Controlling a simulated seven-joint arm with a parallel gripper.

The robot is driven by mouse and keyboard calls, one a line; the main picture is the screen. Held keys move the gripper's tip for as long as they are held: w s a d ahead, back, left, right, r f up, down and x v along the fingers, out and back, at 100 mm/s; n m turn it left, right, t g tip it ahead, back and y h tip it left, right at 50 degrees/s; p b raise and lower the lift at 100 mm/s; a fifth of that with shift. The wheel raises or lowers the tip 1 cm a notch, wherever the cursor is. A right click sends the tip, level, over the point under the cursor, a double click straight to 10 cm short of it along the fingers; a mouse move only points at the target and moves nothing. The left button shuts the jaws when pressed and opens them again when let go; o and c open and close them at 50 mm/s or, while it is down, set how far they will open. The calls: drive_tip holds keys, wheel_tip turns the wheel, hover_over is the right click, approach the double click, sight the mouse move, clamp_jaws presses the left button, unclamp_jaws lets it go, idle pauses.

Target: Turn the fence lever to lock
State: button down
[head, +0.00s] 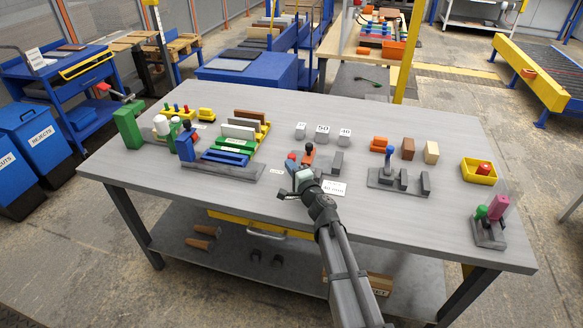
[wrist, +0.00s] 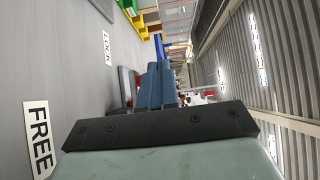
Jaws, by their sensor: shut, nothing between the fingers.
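My gripper (head: 297,167) is low over the middle of the table's front part, with its fingers together and empty. In the wrist view its blue-grey fingers (wrist: 158,85) point away side by side. A small red knob (head: 291,157) shows right at the fingertips; it may belong to the fence lever, but the gripper hides most of it and I cannot tell contact or the lever's angle. An orange-red piece (head: 309,150) stands just behind. The LOCK label (wrist: 107,48) and the FREE label (wrist: 40,138) lie flat on the table.
A dark grey block (head: 337,162) stands right of the gripper. Left is a grey fixture with blue bars (head: 225,158); right is a grey base with a blue-knobbed lever (head: 388,170). Numbered white cubes (head: 322,133) stand behind.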

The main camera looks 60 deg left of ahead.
drive_tip(key=shift+a+r, duration=0.1)
drive_tip(key=shift+a, duration=0.25)
drive_tip(key=s+d, duration=0.2)
drive_tip(key=d, duration=0.2)
drive_tip(key=s+d, duration=0.2)
drive_tip(key=d, duration=0.2)
drive_tip(key=s+d, duration=0.3)
drive_tip(key=d, duration=0.1)
drive_tip(key=shift+s+d, duration=0.1)
drive_tip(key=shift+d, duration=0.25)
